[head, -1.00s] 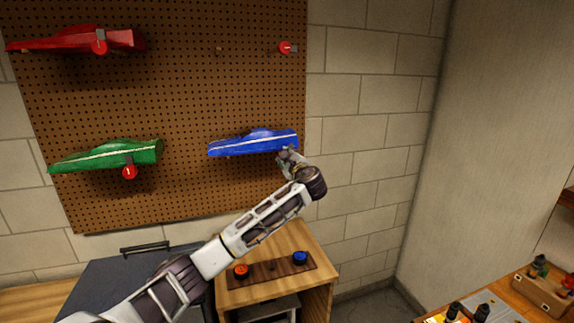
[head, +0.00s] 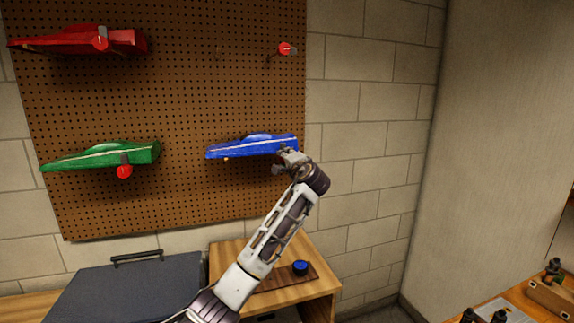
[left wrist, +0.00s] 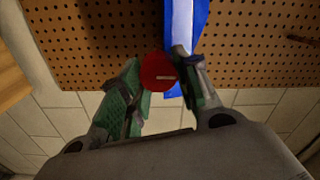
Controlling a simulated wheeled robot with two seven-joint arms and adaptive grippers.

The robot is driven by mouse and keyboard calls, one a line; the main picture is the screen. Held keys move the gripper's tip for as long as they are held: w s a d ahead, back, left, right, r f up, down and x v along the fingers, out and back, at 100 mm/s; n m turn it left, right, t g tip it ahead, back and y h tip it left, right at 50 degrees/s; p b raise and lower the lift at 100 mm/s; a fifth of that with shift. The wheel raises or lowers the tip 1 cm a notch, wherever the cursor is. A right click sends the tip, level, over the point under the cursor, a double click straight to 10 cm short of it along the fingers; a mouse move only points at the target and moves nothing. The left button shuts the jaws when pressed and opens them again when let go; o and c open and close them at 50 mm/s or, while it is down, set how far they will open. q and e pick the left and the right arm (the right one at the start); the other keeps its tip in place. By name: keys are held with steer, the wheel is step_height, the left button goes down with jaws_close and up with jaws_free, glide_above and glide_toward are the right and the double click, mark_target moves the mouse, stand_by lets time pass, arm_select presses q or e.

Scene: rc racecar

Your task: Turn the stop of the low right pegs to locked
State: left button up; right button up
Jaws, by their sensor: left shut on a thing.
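The blue car (head: 252,147) hangs at the low right of the pegboard. My left gripper (head: 286,160) is at its right end and hides the stop there in the head view. In the left wrist view the red round stop (left wrist: 155,70) with a short white mark sits between the fingertips of my left gripper (left wrist: 160,80), which is shut on it. The mark lies across that picture, crosswise to the white stripe of the blue car (left wrist: 198,22) behind. The stop's far side and the pegs are hidden. My right gripper is not in view.
The pegboard (head: 180,100) also carries a red car (head: 70,41) and a green car (head: 95,156), each with a red stop. Another red stop (head: 285,48) is at the upper right. A wooden cabinet (head: 222,248) stands below. A workbench (head: 535,308) is at the lower right.

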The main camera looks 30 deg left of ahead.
arm_select(q)
steer(key=shift+f+n, duration=0.2)
steer(key=shift+n, duration=0.1)
steer(key=o, duration=0.7)
steer(key=shift+o, duration=1.6)
steer(key=shift+r, duration=0.15)
steer(key=v, duration=1.2)
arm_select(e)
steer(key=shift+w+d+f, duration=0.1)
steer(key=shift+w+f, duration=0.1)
